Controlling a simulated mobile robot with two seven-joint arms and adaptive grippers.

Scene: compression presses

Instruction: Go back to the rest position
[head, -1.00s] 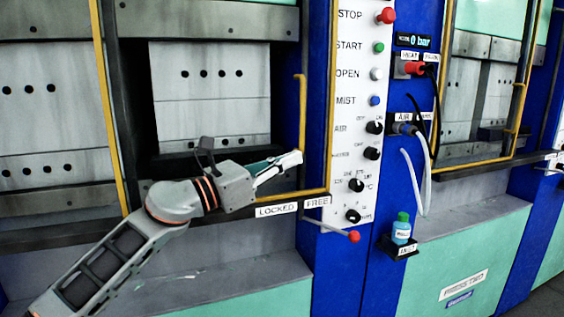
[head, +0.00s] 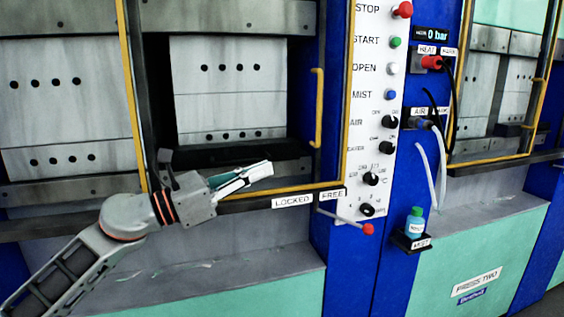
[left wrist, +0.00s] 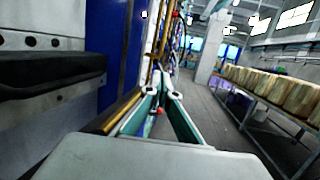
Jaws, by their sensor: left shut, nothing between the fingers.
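My left gripper (head: 262,170) is in the head view, in front of the lower part of the press opening, just above the yellow guard frame's bottom bar (head: 290,189). Its fingers are shut with nothing between them. It points right, apart from the control panel. In the left wrist view its fingers (left wrist: 160,92) come together in the middle, and the yellow bar shows beside them on the left. My right gripper is not in view.
The white control panel (head: 368,110) has several buttons and knobs. A red-tipped lever (head: 368,229) sticks out below it. A small bottle (head: 415,222) stands on a black shelf to the right. In the left wrist view, a rack of bales (left wrist: 270,88) lines the right side, with open floor (left wrist: 215,125) between.

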